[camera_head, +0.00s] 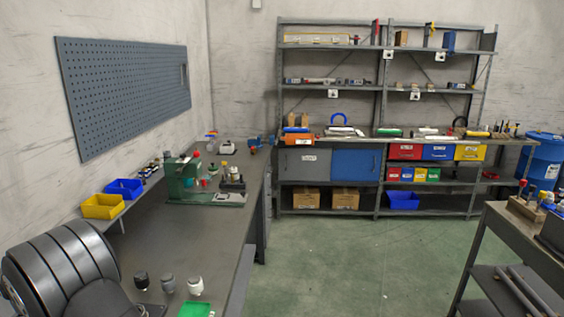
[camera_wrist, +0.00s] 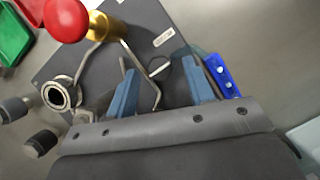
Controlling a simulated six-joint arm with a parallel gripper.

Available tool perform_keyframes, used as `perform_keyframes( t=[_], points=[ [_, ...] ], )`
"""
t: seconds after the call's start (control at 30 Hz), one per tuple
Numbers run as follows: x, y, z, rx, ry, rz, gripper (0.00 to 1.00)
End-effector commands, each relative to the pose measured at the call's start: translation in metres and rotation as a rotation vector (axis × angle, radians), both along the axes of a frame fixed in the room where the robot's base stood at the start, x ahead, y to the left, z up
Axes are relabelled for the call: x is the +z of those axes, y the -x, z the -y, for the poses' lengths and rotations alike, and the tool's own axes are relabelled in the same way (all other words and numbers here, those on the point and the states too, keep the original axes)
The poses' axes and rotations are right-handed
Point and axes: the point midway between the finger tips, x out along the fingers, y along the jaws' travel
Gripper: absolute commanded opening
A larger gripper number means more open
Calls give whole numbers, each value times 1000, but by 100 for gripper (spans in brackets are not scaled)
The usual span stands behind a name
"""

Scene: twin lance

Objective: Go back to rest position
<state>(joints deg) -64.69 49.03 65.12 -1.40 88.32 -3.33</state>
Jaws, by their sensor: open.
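My gripper (camera_wrist: 160,78) shows in the wrist view with its two blue fingers spread apart. No object is visible clamped between them. Beneath or beyond the fingers is a dark flat plate (camera_wrist: 92,62) with a small label. A bent metal rod fitting with a ring end (camera_wrist: 57,95), a brass collar (camera_wrist: 105,24) and a red ball knob (camera_wrist: 66,18) lie over the plate. I cannot tell whether the fingers touch the rod. The gripper does not show in the head view, where a large dark part of my arm fills the lower left.
The long workbench (camera_head: 222,248) carries a green machine (camera_head: 182,178), yellow bin (camera_head: 102,206), blue bin (camera_head: 124,188) and several small knobs near its front. A green tray (camera_head: 195,309) is at the bottom edge. Shelves stand behind; a cart (camera_head: 520,232) is right. The green floor between is clear.

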Motion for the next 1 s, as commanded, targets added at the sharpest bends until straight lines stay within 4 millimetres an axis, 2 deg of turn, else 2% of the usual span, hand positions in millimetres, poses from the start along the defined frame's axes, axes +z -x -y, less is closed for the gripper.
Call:
perform_keyframes(
  t=[0.17,0.6,1.0],
  points=[
    [22,-3,-9,0,-3,1,48],
    [100,-15,-39,1,-3,1,48],
    [150,-23,-59,1,-1,0,48]
  ],
)
